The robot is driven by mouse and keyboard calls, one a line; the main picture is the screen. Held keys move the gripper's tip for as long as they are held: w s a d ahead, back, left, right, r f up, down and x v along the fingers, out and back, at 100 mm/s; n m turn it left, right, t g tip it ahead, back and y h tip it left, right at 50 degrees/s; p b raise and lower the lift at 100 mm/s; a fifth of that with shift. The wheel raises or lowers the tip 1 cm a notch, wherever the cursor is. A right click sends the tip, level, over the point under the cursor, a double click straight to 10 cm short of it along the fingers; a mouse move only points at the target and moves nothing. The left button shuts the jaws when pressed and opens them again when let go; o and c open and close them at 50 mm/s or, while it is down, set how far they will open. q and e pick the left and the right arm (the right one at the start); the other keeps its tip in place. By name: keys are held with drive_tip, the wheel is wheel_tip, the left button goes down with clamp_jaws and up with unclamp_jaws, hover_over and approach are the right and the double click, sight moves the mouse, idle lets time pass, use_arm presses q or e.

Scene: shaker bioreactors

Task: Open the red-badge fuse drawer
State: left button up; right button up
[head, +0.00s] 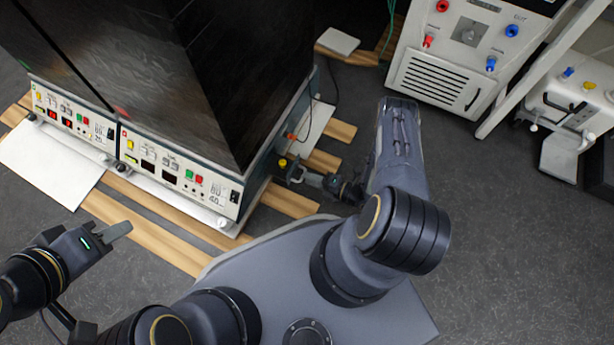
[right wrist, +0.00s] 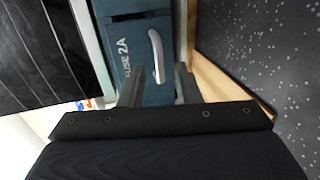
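In the right wrist view, a teal panel (right wrist: 160,93) is marked "FUSE 2A" and carries a curved silver handle (right wrist: 156,55). No red badge shows on it there. My right gripper (right wrist: 159,76) is open, its two dark fingers apart, with the lower end of the handle just ahead of the gap. In the head view, this gripper (head: 289,172) is at the right side of the right-hand bioreactor base (head: 180,178); the drawer itself is mostly hidden there. My left gripper (head: 118,232) is in front of the bioreactors, away from them; its finger gap cannot be made out.
A second bioreactor base (head: 70,118) stands to the left, under tall dark housings. Wooden slats (head: 135,232) and a white sheet (head: 50,160) lie on the grey floor. A white power unit (head: 440,75) and another white device (head: 575,105) stand right. A black cable (head: 332,80) hangs behind.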

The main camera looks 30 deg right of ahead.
drive_tip(key=p+v, duration=0.1)
drive_tip(key=v, duration=0.4)
drive_tip(key=shift+s+d, duration=0.15)
drive_tip(key=shift+s, duration=0.1)
drive_tip(key=shift+w+d+r, duration=0.1)
